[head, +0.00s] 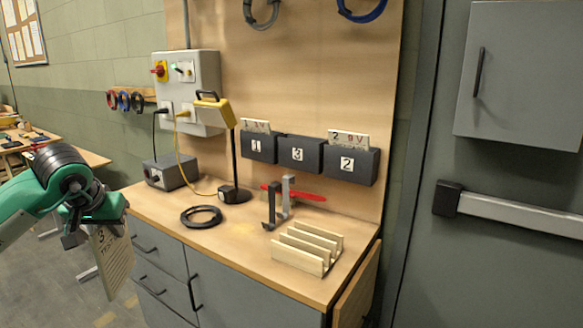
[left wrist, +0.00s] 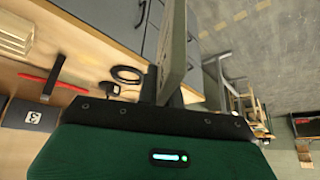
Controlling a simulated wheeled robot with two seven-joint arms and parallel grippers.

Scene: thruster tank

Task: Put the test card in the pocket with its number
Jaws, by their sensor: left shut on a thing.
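My left gripper (head: 92,214) is shut on a test card (head: 113,262), which hangs below it off the left end of the bench. The card's face is partly readable and shows a 3. In the left wrist view the card (left wrist: 174,45) appears nearly edge-on between the fingers. Three dark pockets are on the wooden back panel: pocket 1 (head: 258,149) at left, pocket 3 (head: 300,155) in the middle and pocket 2 (head: 349,166) at right. A card (head: 256,126) stands in pocket 1 and another (head: 347,139) in pocket 2. No card shows in pocket 3. My right gripper is not in view.
The bench top (head: 243,237) carries a wooden slotted rack (head: 306,248), a grey upright clamp (head: 279,202), a red-handled tool (head: 308,195), a coiled black cable (head: 201,216), a grey box (head: 170,172) and a yellow lamp-like device (head: 215,109) on a stand. A grey door is at right.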

